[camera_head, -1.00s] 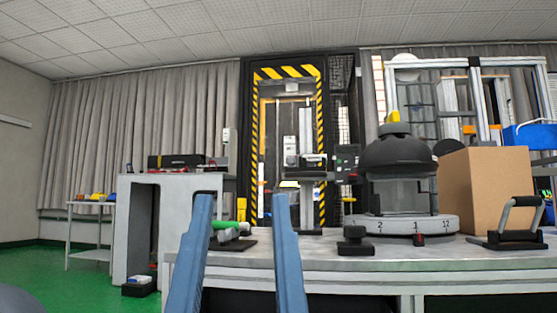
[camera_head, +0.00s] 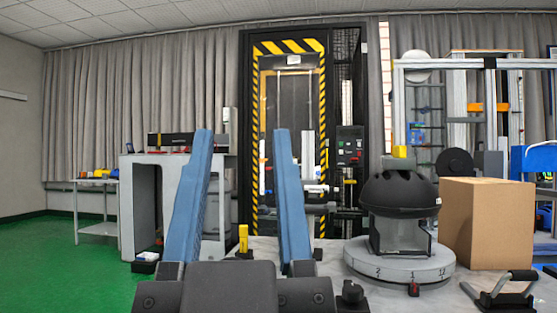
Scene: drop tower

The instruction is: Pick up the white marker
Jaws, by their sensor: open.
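I cannot make out the white marker for certain in the current view; the part of the bench behind my gripper's body is hidden. My gripper (camera_head: 243,134) is in the lower middle, its two long blue fingers pointing up and away, wide apart with nothing held between them. A small upright yellow object (camera_head: 243,238) shows in the gap between the fingers, beyond the dark gripper body.
On the light bench, a black dome on a round numbered base (camera_head: 398,262) stands right of my gripper. A cardboard box (camera_head: 487,222) and a black handled tool (camera_head: 500,292) are farther right. A striped drop tower (camera_head: 247,130) stands behind; green floor is open at left.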

